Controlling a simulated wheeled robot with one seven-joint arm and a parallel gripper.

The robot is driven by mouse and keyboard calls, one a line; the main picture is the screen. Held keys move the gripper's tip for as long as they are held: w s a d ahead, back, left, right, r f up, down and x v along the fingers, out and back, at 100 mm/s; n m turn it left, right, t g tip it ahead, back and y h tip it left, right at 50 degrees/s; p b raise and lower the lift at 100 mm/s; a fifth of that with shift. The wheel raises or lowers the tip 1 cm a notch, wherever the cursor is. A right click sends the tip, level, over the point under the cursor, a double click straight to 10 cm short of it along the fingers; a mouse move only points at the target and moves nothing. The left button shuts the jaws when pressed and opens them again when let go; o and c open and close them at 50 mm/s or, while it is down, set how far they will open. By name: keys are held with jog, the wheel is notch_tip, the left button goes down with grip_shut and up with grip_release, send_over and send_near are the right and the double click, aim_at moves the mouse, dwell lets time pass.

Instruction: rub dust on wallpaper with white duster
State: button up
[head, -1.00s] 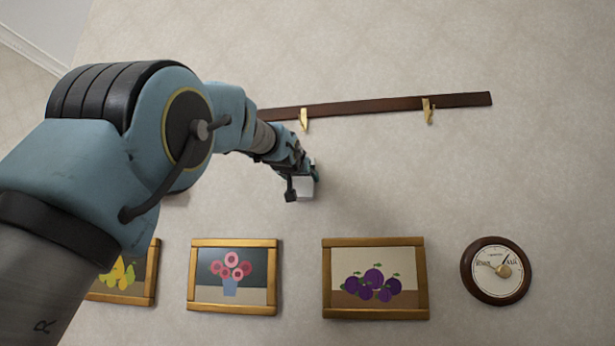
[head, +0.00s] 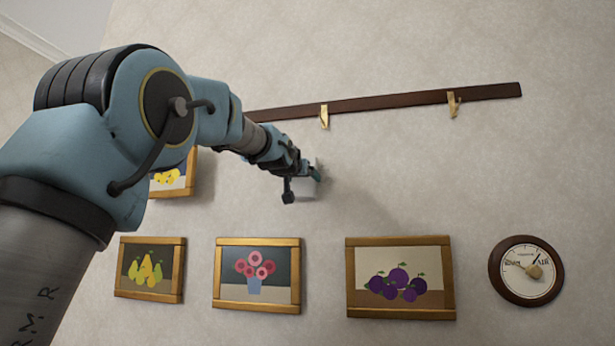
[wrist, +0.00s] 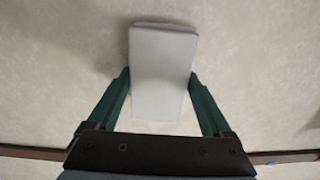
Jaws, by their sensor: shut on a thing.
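My gripper (wrist: 161,100) is shut on a white block-shaped duster (wrist: 162,60), with one dark green finger on each side of it. The duster's far end points at the pale patterned wallpaper (wrist: 60,60); whether it touches the wall I cannot tell. I cannot make out a distinct dust mark on the wallpaper (head: 440,180); a soft shadow lies right of the duster.
A dark wooden rail (head: 390,102) with gold hooks (head: 324,116) runs above my gripper. Below hang framed pictures of pears (head: 150,268), flowers (head: 257,275) and plums (head: 400,277), and a round dial (head: 526,270). A yellow-fruit picture (head: 172,178) is partly behind my arm. Bare wall lies to the right.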

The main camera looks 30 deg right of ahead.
aim_at(320, 172)
jog(key=shift+s+d+r+p, duration=0.5)
jog(key=shift+s+d+r, duration=0.35)
jog(key=shift+s+d, duration=0.25)
jog(key=shift+s+d+f+b, duration=0.1)
jog(key=shift+s+d+b, duration=0.85)
jog(key=shift+s+d, duration=0.35)
jog(key=shift+s+d+b, duration=0.4)
jog(key=shift+s+d, duration=0.05)
jog(key=shift+d, duration=0.2)
jog(key=shift+w+a+r+p, duration=0.3)
jog(key=shift+w+a, duration=0.5)
jog(key=shift+a, duration=0.1)
jog(key=shift+w+a+f+p, duration=0.1)
jog(key=shift+w+a+p, duration=0.3)
jog(key=shift+w+a, duration=0.25)
jog(key=shift+w+a+p, duration=1.05)
jog(key=shift+w+a, duration=0.4)
jog(key=shift+a, duration=0.05)
